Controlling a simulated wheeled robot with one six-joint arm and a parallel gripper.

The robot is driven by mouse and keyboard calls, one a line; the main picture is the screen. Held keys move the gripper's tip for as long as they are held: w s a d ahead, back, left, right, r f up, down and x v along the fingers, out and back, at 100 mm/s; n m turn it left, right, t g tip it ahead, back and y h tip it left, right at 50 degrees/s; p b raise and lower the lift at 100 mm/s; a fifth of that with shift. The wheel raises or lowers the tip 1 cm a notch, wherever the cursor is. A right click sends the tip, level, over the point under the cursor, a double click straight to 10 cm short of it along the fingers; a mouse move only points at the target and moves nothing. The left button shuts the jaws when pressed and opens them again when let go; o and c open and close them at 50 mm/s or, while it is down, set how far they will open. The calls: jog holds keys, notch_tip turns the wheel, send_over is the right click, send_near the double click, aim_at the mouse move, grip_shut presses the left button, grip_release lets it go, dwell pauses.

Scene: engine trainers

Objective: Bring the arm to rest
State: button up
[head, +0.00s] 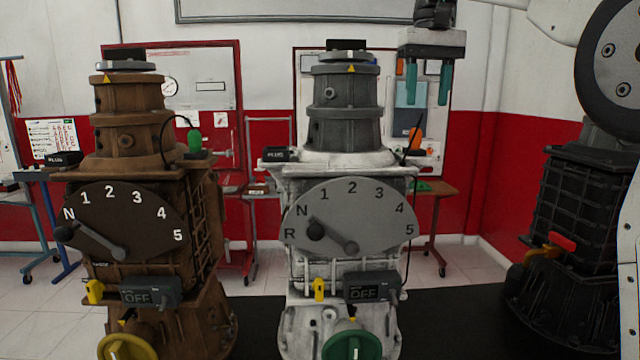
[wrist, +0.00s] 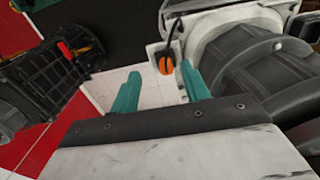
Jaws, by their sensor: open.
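My gripper (head: 427,84) shows at the top right of the middle in the head view, its two teal fingers apart and pointing down with nothing between them. It hangs to the right of the top of the grey-white engine trainer (head: 352,272), level with its dark upper housing and apart from it in the picture. In the wrist view my gripper (wrist: 160,92) is also open and empty. There the grey round housing (wrist: 245,75) lies to the right, and an orange-tipped part (wrist: 166,65) shows beyond the fingers.
A brown engine trainer (head: 125,279) stands on the left with a gear dial and yellow knob. A black engine trainer (head: 572,225) with a red handle stands on the right. Workbenches and boards line the red and white wall behind. Open air lies between the grey-white and black trainers.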

jog(key=s+d+f+t, duration=0.1)
jog(key=s+d+f, duration=0.1)
jog(key=s+f, duration=2.8)
jog(key=s, duration=0.5)
jog(key=shift+d+f, duration=0.35)
jog(key=shift+f, duration=0.05)
